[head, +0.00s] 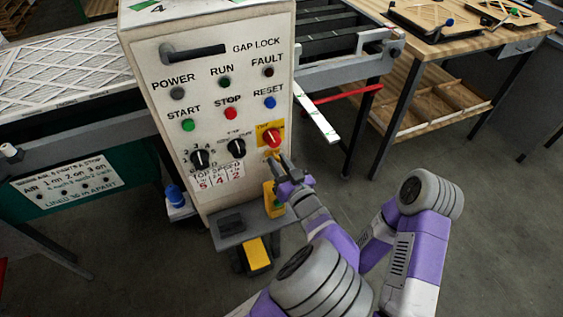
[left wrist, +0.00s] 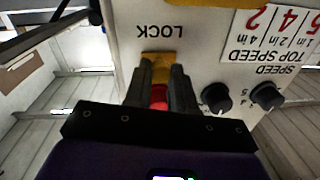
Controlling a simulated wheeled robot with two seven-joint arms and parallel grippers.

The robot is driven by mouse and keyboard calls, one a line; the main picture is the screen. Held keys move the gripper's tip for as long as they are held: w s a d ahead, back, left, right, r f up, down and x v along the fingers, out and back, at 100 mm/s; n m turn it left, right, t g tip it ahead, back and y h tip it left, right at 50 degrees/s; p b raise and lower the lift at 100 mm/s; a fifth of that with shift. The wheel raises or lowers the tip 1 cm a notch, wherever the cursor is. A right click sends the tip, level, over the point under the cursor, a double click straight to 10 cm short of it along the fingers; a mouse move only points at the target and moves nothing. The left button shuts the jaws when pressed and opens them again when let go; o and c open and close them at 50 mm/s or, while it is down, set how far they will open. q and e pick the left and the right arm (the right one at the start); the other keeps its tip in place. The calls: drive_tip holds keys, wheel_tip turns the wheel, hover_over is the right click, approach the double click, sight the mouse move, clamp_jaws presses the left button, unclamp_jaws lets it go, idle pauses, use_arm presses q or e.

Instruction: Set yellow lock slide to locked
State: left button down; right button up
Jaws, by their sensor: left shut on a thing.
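The yellow lock slide (left wrist: 160,66) is on the front panel of the white control box (head: 205,60), by the word LOCK, upside down in the left wrist view. In the left wrist view, the red knob (left wrist: 158,97) shows between the dark fingers. I cannot tell the slide's end position. My right gripper is not in view.
Two black speed knobs (head: 236,147) (head: 199,158) sit left of the red knob. Push buttons and lamps are above. A yellow part (head: 273,198) and a grey shelf (head: 233,233) are below the gripper. A wooden workbench (head: 465,38) stands at the upper right.

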use_arm(q)
drive_tip(key=shift+d, duration=0.15)
drive_tip(key=c, duration=0.9)
unclamp_jaws()
drive_tip(key=shift+c, duration=0.2)
drive_tip(key=p+v, duration=0.1)
drive_tip(key=v, duration=0.6)
drive_tip(key=shift+s+p, duration=0.25)
drive_tip(key=shift+p, duration=0.05)
drive_tip(key=shift+d, duration=0.1)
